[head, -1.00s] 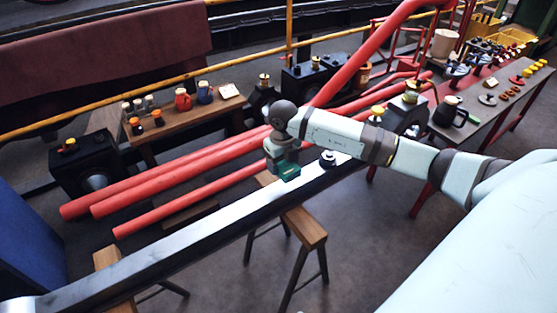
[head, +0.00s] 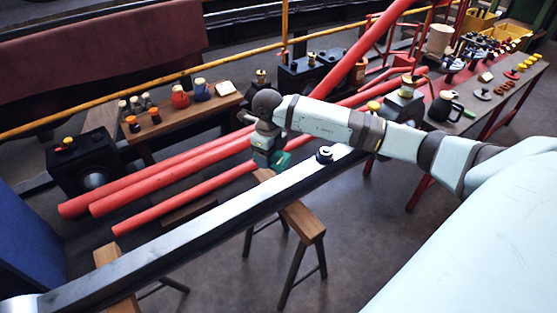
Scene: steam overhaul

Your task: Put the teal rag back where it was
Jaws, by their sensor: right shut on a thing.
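The teal rag (head: 281,161) is at the fingertips of my right gripper (head: 272,163). The gripper is shut on it and points down, just at the far side of the long steel bar. The rag's lower part shows to the right of the jaws, and the rest is hidden by the gripper. The steel bar (head: 190,228) lies across wooden-topped trestles (head: 303,222). I cannot tell whether the rag touches the bar. My left gripper is not in view.
A small dark round piece (head: 324,154) sits on the bar to the right of the gripper. Red pipes (head: 170,181) lie behind the bar. A wooden bench (head: 190,112) holds jars and cans. A grey table (head: 484,98) with several parts stands at the right.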

